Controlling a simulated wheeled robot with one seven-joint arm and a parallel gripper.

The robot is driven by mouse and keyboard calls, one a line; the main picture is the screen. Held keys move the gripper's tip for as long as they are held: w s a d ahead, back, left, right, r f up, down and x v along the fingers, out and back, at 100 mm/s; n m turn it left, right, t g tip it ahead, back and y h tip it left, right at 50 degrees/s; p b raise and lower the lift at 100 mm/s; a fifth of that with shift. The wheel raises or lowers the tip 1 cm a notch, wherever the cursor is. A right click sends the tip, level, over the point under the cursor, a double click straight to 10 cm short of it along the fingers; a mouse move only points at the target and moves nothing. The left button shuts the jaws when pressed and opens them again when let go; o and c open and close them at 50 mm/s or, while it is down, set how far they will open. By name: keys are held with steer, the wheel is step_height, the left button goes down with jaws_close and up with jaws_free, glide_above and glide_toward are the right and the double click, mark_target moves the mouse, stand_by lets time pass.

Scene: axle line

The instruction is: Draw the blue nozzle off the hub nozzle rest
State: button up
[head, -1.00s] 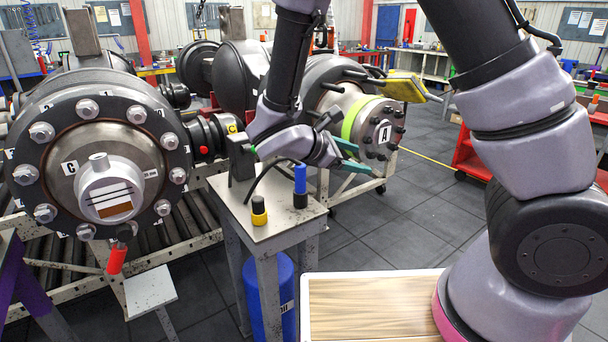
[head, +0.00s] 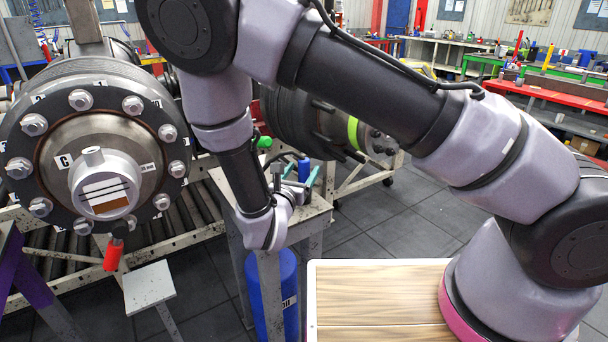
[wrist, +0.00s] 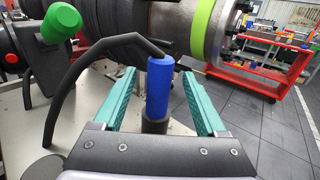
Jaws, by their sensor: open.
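The blue nozzle (wrist: 160,82) stands upright in a dark holder, the nozzle rest (wrist: 155,126), in the wrist view. It also shows in the head view (head: 304,169), partly behind my arm. My gripper (wrist: 162,88) is open, with one teal finger to the left of the nozzle and one to the right. Both fingers look apart from it. A black hose (wrist: 74,78) arches from the left to the top of the nozzle. The lower rest is partly hidden by the gripper body.
The small metal stand (head: 310,214) carries the rest. A green knob (wrist: 62,22) on a dark post is at left. The red-handled large flange (head: 80,132) is left of my arm. A red cart (wrist: 243,80) stands behind. Floor at right is clear.

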steer(key=x, duration=0.5)
steer(key=shift+w+f, duration=0.1)
steer(key=shift+f, duration=0.15)
jaws_close()
